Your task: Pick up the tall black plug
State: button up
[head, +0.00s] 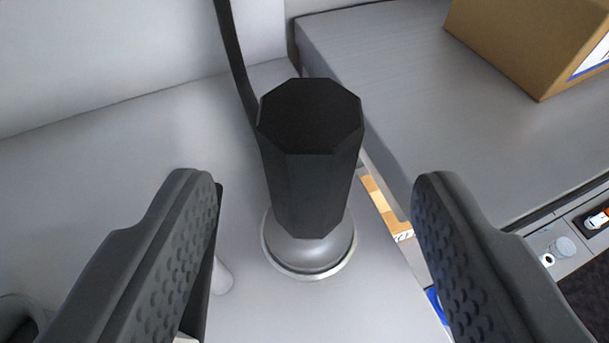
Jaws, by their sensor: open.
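The tall black plug (308,185) stands upright in the middle of the head view. It is octagonal with a flat top and narrows toward its foot. Its foot meets a round silver fitting (310,256) on a light grey surface. My gripper (308,195) is open, with one dark textured finger on each side of the plug. There is a clear gap between each finger and the plug, and nothing is between the fingertips except the plug beyond them. Whether the fingers are level with the plug in depth is hard to tell.
A black strap or hose (236,62) runs down behind the plug at the upper left. A cardboard box (520,45) sits on a grey bench top (400,90) at the right. A small light cylinder (222,277) is beside the left finger. The light grey surface (110,135) at left is mostly bare.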

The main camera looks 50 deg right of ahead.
aim_at(300, 166)
jog(key=x, duration=0.1)
jog(key=p+x, duration=0.1)
jog(key=x, duration=0.2)
jog(key=shift+w+r+p, duration=0.25)
jog(key=shift+r+p, duration=0.05)
jog(key=shift+p, duration=0.05)
jog(key=shift+w+d+f, duration=0.2)
jog(key=shift+d, duration=0.15)
grip_shut()
jog(key=shift+r, duration=0.15)
